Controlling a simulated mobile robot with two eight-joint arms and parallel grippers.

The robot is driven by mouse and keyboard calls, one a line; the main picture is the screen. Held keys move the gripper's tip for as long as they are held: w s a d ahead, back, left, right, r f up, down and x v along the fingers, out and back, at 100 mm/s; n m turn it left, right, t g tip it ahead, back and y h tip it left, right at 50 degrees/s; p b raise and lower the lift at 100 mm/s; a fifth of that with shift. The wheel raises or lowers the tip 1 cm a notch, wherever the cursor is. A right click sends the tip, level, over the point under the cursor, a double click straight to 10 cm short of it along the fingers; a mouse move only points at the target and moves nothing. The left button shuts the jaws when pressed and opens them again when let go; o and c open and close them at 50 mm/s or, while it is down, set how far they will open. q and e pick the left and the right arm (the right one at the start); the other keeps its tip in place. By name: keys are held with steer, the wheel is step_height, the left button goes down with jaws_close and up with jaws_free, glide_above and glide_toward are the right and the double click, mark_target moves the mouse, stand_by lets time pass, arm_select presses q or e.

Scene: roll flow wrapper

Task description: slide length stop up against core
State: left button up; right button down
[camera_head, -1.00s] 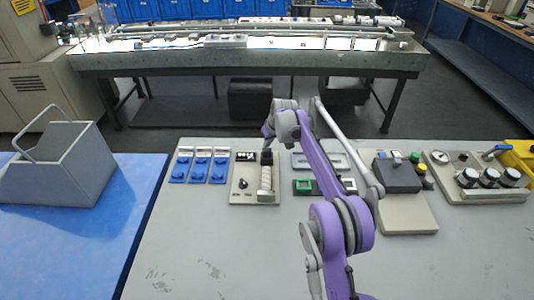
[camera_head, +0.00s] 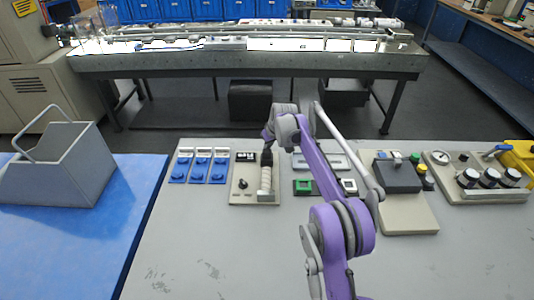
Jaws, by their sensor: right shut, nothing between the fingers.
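My right gripper (camera_head: 267,158) is dark-tipped and points down at the far end of a cream, ribbed roll or core (camera_head: 266,179). Its fingers are shut with nothing between them. I cannot tell whether the tips touch the core. The core lies lengthwise on a beige plate (camera_head: 239,198), at its right side. A black block with white marks (camera_head: 245,156) sits at the plate's far left, and a small black knob (camera_head: 243,184) stands left of the core. I cannot tell which part is the length stop; it may be hidden by the gripper. My left gripper is not in view.
Blue-and-white switch units (camera_head: 202,166) stand left of the plate. A unit with a green button (camera_head: 304,187) is to the right, partly behind my arm. A dark box on a beige base (camera_head: 397,178) stands further right. The near grey tabletop is clear.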

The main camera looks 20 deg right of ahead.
mark_target(268, 150)
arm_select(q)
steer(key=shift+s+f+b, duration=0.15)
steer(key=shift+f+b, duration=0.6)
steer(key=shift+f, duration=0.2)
arm_select(e)
steer(key=shift+s+a+f, duration=0.15)
steer(key=shift+s, duration=0.45)
steer(key=shift+s+a+f, duration=0.15)
steer(key=shift+s, duration=0.45)
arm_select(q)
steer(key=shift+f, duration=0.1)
arm_select(e)
steer(key=shift+s, duration=0.15)
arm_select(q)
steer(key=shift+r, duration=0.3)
arm_select(e)
steer(key=shift+r, duration=0.2)
